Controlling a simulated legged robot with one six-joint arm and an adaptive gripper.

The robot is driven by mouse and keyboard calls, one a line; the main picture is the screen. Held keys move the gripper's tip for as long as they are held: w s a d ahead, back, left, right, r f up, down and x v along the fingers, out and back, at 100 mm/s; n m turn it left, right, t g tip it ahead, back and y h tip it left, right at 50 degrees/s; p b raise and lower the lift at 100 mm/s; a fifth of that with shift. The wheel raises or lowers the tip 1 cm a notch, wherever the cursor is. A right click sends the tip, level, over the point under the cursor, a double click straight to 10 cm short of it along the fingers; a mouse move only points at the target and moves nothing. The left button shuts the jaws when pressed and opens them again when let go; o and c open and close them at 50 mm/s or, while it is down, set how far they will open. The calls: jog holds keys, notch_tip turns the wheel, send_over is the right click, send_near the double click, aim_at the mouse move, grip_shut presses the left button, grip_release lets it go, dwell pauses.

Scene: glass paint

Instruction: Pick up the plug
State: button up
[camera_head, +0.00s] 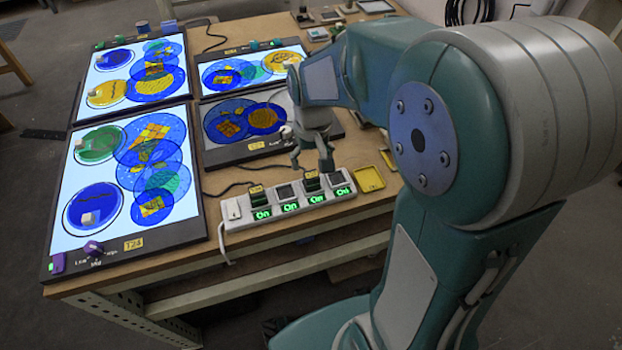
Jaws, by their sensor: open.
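A white power strip (233,210) lies along the front edge of the table, with several green "On" lights on its side. A dark plug (257,194) stands in its left part, and a second dark plug (312,183) stands further right. Both carry small yellowish labels that I cannot read. Square sockets between and to the right of them look empty. My gripper (311,168) points down just above the right plug, its fingers apart. It looks empty. I cannot tell whether a finger touches the plug.
Lit panels with coloured discs (120,185) cover the left and back of the table. A darker panel (245,125) lies behind the strip. A yellow tray (369,179) sits right of the strip. Cables run from the strip. My arm hides the table's right side.

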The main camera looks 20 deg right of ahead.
aim_at(311, 175)
jog(key=f, duration=0.5)
jog(key=shift+s+a+f, duration=0.15)
jog(key=shift+s, duration=0.05)
jog(key=shift+c, duration=0.3)
grip_shut()
